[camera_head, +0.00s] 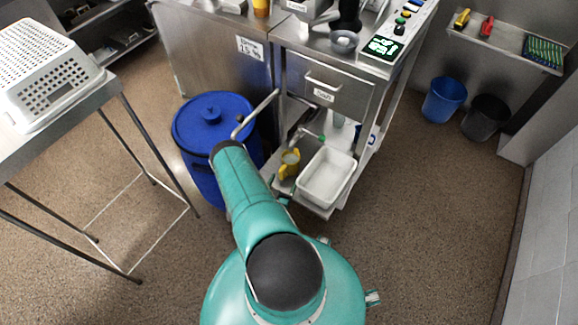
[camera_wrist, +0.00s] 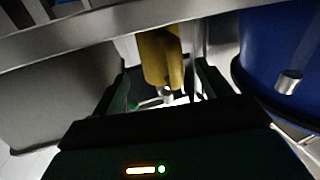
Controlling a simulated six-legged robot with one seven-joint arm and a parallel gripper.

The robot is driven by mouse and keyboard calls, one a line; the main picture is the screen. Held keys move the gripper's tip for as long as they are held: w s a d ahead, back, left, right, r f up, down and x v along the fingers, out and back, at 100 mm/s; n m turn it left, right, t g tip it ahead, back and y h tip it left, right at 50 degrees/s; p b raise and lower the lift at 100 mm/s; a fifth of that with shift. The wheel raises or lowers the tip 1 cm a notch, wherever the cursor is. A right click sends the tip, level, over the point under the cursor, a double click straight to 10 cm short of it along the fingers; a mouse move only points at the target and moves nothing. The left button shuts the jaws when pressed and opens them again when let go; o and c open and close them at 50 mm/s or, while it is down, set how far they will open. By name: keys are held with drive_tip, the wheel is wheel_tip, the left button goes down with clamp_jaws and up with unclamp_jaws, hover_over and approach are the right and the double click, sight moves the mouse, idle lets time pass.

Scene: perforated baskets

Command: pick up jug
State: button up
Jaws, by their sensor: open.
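A yellow jug (camera_head: 289,163) stands on the low shelf of the steel cart, just left of a white tray. In the wrist view the yellow jug (camera_wrist: 161,60) is straight ahead, seen between my two dark fingers. My gripper (camera_wrist: 165,84) is open, with one finger to each side of the jug's line. I cannot tell whether the fingers reach around it. The jug's upper edge in the wrist view is cut off by a grey metal bar. In the head view my gripper is mostly hidden behind my arm.
The white tray (camera_head: 327,177) sits right beside the jug. A blue lidded barrel (camera_head: 213,122) stands close on the left. The cart's drawer (camera_head: 325,90) is above the shelf. A steel table with a perforated basket (camera_head: 45,72) is at left.

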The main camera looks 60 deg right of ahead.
sight(288, 169)
drive_tip(key=d, duration=0.7)
drive_tip(key=shift+w, duration=0.35)
drive_tip(key=c, duration=1.1)
drive_tip(key=shift+r, duration=0.2)
drive_tip(key=shift+a+r, duration=0.1)
drive_tip(key=shift+r, duration=0.05)
drive_tip(key=a, duration=0.6)
drive_tip(key=s+a, duration=0.1)
drive_tip(key=a, duration=0.5)
drive_tip(key=s+a, duration=0.1)
drive_tip(key=a, duration=0.4)
drive_tip(key=shift+a, duration=0.4)
